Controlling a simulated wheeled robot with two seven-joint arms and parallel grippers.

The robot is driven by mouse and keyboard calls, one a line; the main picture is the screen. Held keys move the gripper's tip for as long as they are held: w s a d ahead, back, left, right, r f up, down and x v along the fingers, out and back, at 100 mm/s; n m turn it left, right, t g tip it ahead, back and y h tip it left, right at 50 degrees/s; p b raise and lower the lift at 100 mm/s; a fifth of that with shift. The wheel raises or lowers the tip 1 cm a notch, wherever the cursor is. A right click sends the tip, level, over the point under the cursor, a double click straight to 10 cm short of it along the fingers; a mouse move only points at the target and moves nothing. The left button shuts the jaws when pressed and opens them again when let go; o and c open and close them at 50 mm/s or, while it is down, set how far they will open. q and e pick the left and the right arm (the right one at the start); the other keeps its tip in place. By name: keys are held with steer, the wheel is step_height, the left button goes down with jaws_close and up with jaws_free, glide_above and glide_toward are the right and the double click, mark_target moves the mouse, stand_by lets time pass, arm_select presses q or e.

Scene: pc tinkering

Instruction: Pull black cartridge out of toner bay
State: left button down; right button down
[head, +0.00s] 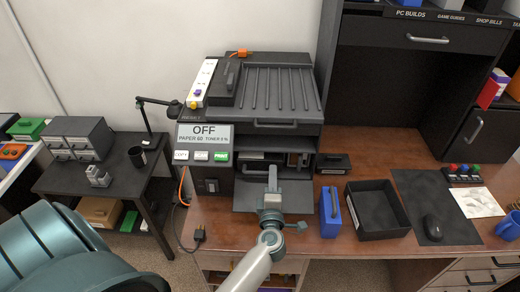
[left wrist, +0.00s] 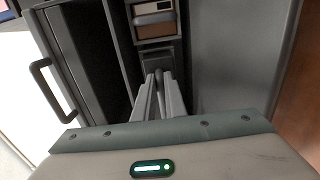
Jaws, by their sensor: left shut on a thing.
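The printer (head: 270,95) stands on the desk with its front flap (head: 245,196) folded down and the toner bay open behind it. My left gripper (head: 272,172) reaches over the flap into the bay. In the left wrist view my gripper's fingers (left wrist: 159,78) are shut on a narrow handle at the front of the dark cartridge (left wrist: 149,57). The cartridge's body is mostly hidden inside the bay, and I cannot tell how far in it sits. My right gripper is not in view.
A blue cartridge (head: 330,214) stands right of the flap, with another black box-like piece (head: 334,164) behind it. An open black tray (head: 404,221) lies further right, beside a dark mat (head: 425,190) with a mouse. A brown-faced block (left wrist: 154,24) sits beyond the handle.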

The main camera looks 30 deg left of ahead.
arm_select(q)
steer(key=shift+s+d, duration=0.3)
steer(key=shift+s, duration=0.2)
steer(key=c, duration=1.7)
jaws_free()
steer(key=shift+s, duration=0.1)
steer(key=shift+p+v, duration=0.3)
steer(key=shift+v, duration=3.65)
